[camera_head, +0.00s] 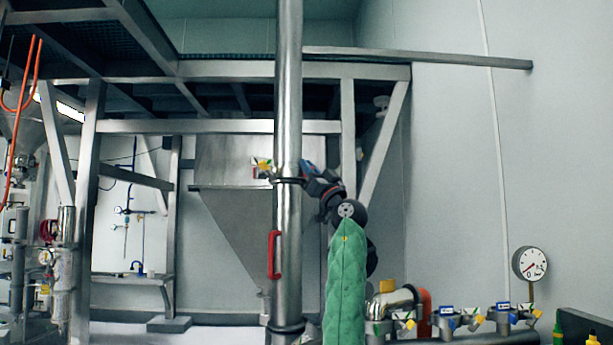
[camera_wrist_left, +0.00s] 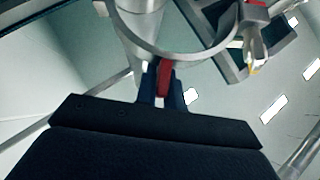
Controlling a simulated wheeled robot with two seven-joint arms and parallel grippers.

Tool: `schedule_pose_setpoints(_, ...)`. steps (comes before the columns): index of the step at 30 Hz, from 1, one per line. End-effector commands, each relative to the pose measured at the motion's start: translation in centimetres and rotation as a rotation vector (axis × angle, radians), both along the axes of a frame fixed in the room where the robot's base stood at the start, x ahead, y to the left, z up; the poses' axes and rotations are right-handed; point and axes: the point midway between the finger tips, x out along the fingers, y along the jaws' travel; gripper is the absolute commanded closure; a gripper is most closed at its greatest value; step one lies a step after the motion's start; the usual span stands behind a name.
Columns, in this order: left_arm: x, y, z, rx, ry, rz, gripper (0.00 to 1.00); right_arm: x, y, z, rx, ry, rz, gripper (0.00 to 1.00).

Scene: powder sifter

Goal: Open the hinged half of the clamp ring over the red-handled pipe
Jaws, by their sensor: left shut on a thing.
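The steel pipe (camera_head: 288,110) stands upright in the middle of the head view, with its red handle (camera_head: 274,255) low on its left side. The clamp ring (camera_head: 290,181) is a thin dark band around it at mid-height. A yellow and white fitting (camera_head: 263,165) sits left of the ring. My left gripper (camera_head: 305,170) is beside the pipe's right side at ring height. In the left wrist view my left gripper (camera_wrist_left: 163,88) is shut on a red tab (camera_wrist_left: 164,72) at the ring's curved half (camera_wrist_left: 180,53). How far that half is swung open I cannot tell. My right gripper is not in view.
Several valves (camera_head: 470,320) and a pressure gauge (camera_head: 529,263) stand at lower right. A steel frame (camera_head: 220,127) and a hopper (camera_head: 235,220) are behind the pipe. Free room lies right of my arm, before the pale wall (camera_head: 450,180).

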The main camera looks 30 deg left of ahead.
Motion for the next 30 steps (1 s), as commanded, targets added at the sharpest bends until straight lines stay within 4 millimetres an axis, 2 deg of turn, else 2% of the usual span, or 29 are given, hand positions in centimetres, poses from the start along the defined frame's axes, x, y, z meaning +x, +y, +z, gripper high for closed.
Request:
schedule_pose_setpoints(3, 0.2, -0.4, -0.2, 0.002, 0.000, 0.046, 1.00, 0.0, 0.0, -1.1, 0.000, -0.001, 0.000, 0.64)
schedule_pose_setpoints(10, 1.2, -1.4, 0.0, 0.005, 0.002, 0.197, 1.00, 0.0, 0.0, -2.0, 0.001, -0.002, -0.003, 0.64)
schedule_pose_setpoints(21, 3.3, -3.4, 0.2, 0.003, 0.001, 0.471, 1.00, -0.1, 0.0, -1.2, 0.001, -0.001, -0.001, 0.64)
schedule_pose_setpoints(30, 4.3, -4.1, 0.1, 0.002, 0.001, 0.458, 1.00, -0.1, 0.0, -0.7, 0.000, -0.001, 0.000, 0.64)
